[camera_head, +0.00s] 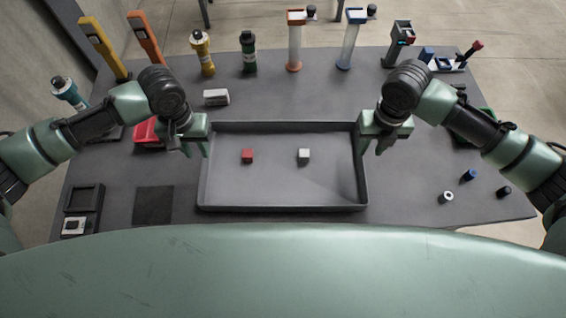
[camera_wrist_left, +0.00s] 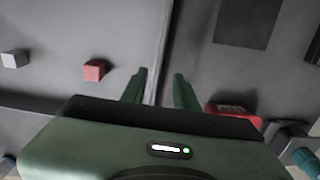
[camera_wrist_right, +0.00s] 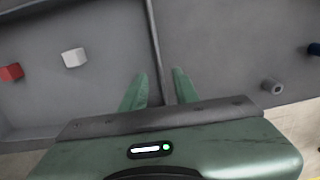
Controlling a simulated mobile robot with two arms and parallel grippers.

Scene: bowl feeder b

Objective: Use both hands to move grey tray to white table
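The grey tray (camera_head: 285,207) lies flat on the dark grey table, with a red cube (camera_head: 247,156) and a white cube (camera_head: 304,155) inside. My left gripper (camera_head: 196,152) is at the tray's left wall, its fingers apart; in the left wrist view the wall (camera_wrist_left: 158,60) runs between them. My right gripper (camera_head: 372,150) is at the right wall, its fingers apart; in the right wrist view the wall (camera_wrist_right: 154,45) runs between them. Neither gripper visibly pinches the wall. No white table shows in any view.
The dark table (camera_head: 420,205) holds several tools and tubes along its back edge. A red box (camera_head: 147,133) is beside my left gripper. A black square (camera_head: 153,205) and small bin (camera_head: 84,198) are at left. Small cylinders (camera_head: 469,175) are at right.

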